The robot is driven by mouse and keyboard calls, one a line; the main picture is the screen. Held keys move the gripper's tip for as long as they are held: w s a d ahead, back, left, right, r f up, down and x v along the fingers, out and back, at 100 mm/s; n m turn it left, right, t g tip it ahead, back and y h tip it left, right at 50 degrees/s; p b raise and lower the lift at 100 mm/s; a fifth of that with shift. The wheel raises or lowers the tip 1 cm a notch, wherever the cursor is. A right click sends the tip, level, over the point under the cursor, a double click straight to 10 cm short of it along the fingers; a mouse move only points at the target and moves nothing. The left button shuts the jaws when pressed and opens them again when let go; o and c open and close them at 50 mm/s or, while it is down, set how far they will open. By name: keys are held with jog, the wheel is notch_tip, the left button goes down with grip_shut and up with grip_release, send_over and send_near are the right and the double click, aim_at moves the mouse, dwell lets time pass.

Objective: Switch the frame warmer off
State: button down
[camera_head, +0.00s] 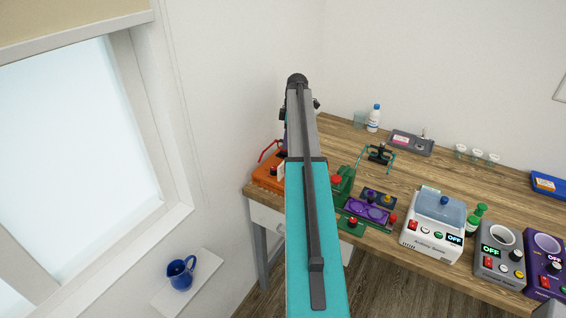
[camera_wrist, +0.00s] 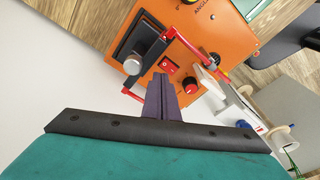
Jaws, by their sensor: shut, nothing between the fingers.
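An orange device (camera_head: 268,172) stands at the left end of the wooden bench, partly behind my arm. In the wrist view the orange device (camera_wrist: 215,35) fills the top, with a red rocker switch (camera_wrist: 170,68), a red-and-black knob (camera_wrist: 191,87), a silver knob (camera_wrist: 132,65) and a red bar frame. I cannot read a name that marks it as the frame warmer. My gripper (camera_wrist: 161,78) is shut and empty, its dark fingertips just below the rocker switch in the picture. I cannot tell whether they touch it, or which way the switch is set. My arm hides the gripper in the head view.
A white device (camera_head: 434,228) with a blue lid, a grey device (camera_head: 488,262) and a purple device (camera_head: 540,272) stand along the bench's right front; their displays appear to read OFF. Green stands and purple trays (camera_head: 366,210) lie right of my arm. A wall is close on the left.

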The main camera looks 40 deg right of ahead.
jog(key=shift+r, duration=0.55)
jog(key=shift+d+f, duration=0.1)
